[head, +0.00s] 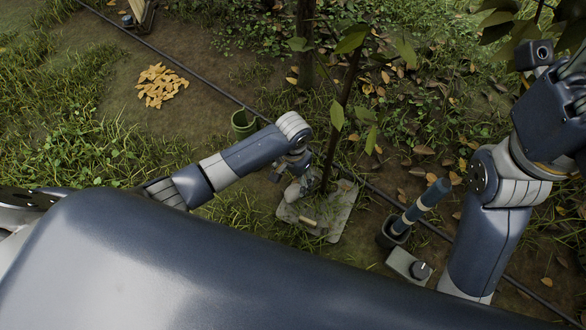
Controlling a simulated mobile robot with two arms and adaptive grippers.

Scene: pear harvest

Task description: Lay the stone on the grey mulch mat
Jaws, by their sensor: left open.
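The grey mulch mat (337,219) lies on the ground around the foot of a thin sapling, below the middle of the head view. A pale grey lump, which looks like the stone (297,190), sits on the mat's left part, at the left of the stem. My left gripper (284,178) is open just above and beside this lump, pointing down. The wrist hides part of the fingers, and I cannot tell whether they touch the stone. My right arm shows at the right edge, but its gripper is out of view.
The sapling stem (342,122) rises close to my left wrist. A green cup (243,124) stands behind the left forearm. A dark hose (190,73) crosses the ground. At right are a blue handle (427,203) in a dark holder and a grey knobbed box (401,262). Yellow chips (161,86) lie upper left.

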